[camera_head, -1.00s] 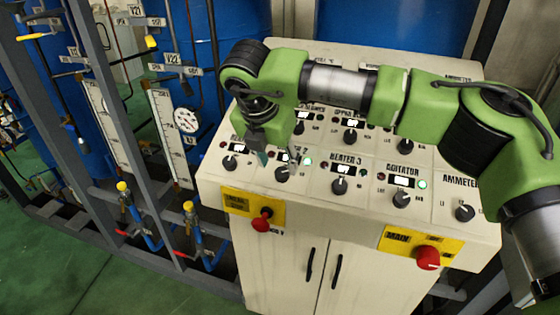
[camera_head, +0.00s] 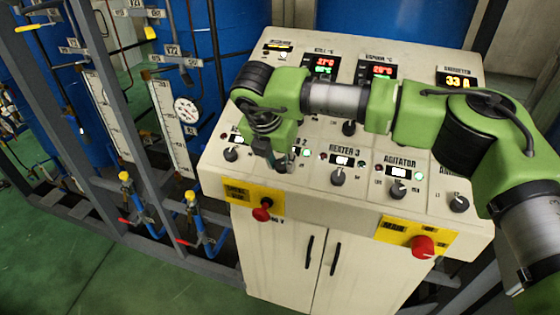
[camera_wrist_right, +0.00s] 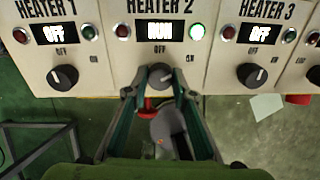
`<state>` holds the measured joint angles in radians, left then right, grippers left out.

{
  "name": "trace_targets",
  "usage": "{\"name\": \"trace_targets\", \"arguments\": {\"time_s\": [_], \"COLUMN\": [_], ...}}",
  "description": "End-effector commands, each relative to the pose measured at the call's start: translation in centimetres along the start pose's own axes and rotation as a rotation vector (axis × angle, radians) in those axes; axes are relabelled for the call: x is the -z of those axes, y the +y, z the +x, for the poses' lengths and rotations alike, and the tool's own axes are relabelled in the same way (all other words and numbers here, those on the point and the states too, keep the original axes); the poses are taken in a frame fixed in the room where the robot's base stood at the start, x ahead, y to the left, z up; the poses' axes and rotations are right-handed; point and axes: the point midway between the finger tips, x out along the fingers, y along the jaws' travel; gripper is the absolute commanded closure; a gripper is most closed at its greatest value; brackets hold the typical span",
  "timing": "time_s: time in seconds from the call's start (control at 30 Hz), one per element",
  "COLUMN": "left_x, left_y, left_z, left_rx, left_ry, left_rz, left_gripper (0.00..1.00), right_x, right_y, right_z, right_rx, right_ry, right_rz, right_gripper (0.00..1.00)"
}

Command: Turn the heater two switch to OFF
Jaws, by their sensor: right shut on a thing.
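The heater two switch is a round dark knob (camera_wrist_right: 160,75) under the HEATER 2 label in the right wrist view. Its display (camera_wrist_right: 159,31) reads RUN, and the green lamp (camera_wrist_right: 197,32) on its right is lit. The OFF mark is above the knob and the ON mark is to its upper right. My right gripper (camera_wrist_right: 161,82) is shut on the knob, with one finger on each side. In the head view my right gripper (camera_head: 277,158) reaches down to the panel and mostly hides this knob. My left gripper is not in view.
The heater 1 knob (camera_wrist_right: 62,78) and heater 3 knob (camera_wrist_right: 252,76) sit close on either side, both displays reading OFF. Red switches on yellow plates, one of them the MAIN switch (camera_head: 423,247), stick out below the panel. Pipes and gauges stand at the left.

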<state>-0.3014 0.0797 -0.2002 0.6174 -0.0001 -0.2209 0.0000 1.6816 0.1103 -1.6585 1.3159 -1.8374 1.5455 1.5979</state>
Motion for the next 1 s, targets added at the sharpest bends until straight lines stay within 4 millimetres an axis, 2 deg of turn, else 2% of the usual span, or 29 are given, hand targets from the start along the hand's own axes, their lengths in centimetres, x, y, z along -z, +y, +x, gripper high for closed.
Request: {"name": "trace_targets", "arguments": {"time_s": [0.17, 0.37, 0.7, 1.0], "left_x": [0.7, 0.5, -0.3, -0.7], "left_y": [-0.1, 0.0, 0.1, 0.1], "left_z": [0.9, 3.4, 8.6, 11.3], "left_rx": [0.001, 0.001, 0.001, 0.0], "left_ry": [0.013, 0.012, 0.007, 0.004], "left_rz": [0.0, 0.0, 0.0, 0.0], "left_gripper": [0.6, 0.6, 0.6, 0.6], "right_x": [0.1, 0.2, 0.2, 0.1], "right_y": [0.0, 0.0, 0.0, 0.0], "right_z": [0.2, 0.5, 0.5, 0.2], "right_rx": [-0.001, -0.004, -0.009, -0.013], "right_ry": [-0.002, -0.007, -0.02, -0.029], "right_rz": [-0.027, -0.123, -0.418, -0.698], "right_gripper": [0.98, 0.98, 0.98, 0.98]}}
